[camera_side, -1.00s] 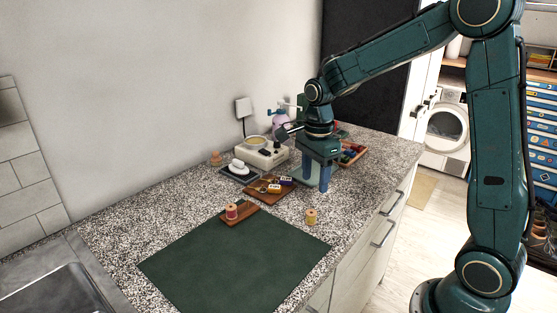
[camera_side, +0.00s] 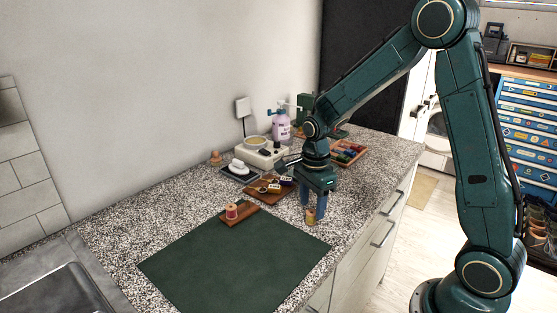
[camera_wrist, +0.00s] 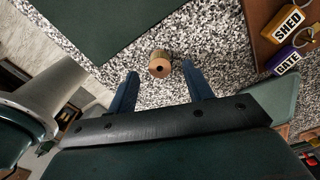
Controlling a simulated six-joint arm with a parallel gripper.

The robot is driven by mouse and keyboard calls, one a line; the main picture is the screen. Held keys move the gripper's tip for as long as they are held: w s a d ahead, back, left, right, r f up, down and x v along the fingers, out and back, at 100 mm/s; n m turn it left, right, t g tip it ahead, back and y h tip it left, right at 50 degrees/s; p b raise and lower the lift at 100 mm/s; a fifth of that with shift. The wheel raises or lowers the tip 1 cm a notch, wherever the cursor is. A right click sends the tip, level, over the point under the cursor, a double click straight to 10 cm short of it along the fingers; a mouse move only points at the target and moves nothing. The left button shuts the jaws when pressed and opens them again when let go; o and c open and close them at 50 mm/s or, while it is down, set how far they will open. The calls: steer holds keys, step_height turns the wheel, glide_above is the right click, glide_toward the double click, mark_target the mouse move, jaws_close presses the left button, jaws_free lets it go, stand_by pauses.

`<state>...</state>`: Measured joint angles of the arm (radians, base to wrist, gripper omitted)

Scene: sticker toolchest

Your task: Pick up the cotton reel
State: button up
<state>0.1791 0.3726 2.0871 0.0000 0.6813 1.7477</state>
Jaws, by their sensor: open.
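A cotton reel (camera_side: 310,217) with tan thread and wooden ends stands on the speckled worktop, right of the dark green mat. It also shows in the wrist view (camera_wrist: 160,64), with its round end and centre hole facing the camera. My gripper (camera_side: 313,207) points down over this reel with its blue fingers apart. In the wrist view the reel appears between and slightly beyond the fingertips (camera_wrist: 160,72); I cannot tell how far down its sides they reach. A second reel, with reddish thread (camera_side: 232,212), stands on a small wooden board (camera_side: 243,217) at the mat's back edge.
The green mat (camera_side: 230,262) lies clear in front. A wooden tray (camera_side: 262,192) with padlocks labelled SHED (camera_wrist: 288,20) and GATE (camera_wrist: 287,60) is close behind the gripper. A cream appliance (camera_side: 262,157) and a pump bottle (camera_side: 281,127) stand farther back. The counter edge is to the right.

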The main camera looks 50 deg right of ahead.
mark_target(311, 217)
steer(key=shift+f, duration=1.3)
steer(key=c, duration=1.1)
